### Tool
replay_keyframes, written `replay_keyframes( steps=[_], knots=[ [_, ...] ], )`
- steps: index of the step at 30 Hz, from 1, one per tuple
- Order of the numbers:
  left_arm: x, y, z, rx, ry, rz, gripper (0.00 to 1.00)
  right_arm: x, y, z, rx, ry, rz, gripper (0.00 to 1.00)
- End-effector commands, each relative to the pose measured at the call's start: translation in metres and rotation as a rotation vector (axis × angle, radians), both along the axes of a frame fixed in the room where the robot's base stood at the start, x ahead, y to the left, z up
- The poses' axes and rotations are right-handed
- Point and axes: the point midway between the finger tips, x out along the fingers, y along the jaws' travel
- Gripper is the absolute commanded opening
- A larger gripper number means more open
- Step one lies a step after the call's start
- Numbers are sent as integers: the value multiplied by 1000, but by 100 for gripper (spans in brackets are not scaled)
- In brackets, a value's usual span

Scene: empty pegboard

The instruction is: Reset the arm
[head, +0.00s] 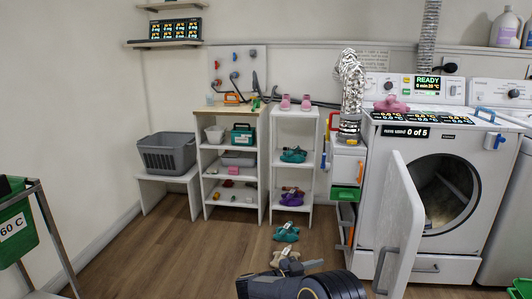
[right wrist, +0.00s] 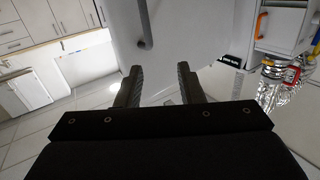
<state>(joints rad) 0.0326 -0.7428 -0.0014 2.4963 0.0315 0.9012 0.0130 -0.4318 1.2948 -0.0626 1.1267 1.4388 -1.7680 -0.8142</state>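My right gripper shows in the right wrist view (right wrist: 159,69), with its two dark fingers apart and nothing between them. Beyond the fingers is a pale surface with a grey bar. In the head view my right arm comes in at the bottom, low in front of the open washer door (head: 399,225); its fingers are hard to make out there. My left gripper and arm are not in view.
The washing machine (head: 385,160) stands at right with its round drum (head: 442,190) open. Teal cloth (head: 286,233) lies on the wood floor. White shelves (head: 231,204) and a grey basket (head: 167,154) stand behind. A green bin (head: 14,230) is at left. Floor at centre left is clear.

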Motion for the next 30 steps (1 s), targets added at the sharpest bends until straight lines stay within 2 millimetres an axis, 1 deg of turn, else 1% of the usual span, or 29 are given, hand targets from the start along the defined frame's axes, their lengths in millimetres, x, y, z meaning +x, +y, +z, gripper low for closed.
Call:
replay_keyframes(
  steps=[5, 11, 14, 16, 17, 18, 20, 21, 23, 24, 26, 27, 29, 30],
  knots=[
    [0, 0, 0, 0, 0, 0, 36, 17, -12, 20, 54, -47, 82, 34],
    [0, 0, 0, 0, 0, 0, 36, 42, -31, 56, 142, -120, 229, 34],
    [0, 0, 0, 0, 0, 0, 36, 53, -42, 80, 198, -162, 328, 34],
    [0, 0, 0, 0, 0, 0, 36, 59, -50, 101, 241, -193, 412, 34],
    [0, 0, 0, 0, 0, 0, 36, 61, -54, 111, 263, -207, 453, 34],
    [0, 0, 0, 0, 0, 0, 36, 62, -58, 125, 295, -223, 516, 34],
    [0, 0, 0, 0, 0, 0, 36, 60, -65, 148, 347, -243, 620, 34],
    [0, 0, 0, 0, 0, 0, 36, 56, -68, 164, 382, -252, 697, 34],
    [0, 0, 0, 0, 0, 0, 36, 43, -70, 183, 433, -251, 808, 34],
    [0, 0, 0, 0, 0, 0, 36, 32, -70, 194, 466, -244, 880, 34],
    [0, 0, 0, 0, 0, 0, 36, 10, -69, 208, 513, -220, 983, 34],
    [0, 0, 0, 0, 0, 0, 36, -7, -68, 213, 544, -195, 1048, 34],
    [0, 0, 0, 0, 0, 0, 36, -37, -65, 219, 587, -148, 1135, 34],
    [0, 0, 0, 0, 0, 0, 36, -59, -63, 219, 615, -106, 1189, 34]
  ],
)
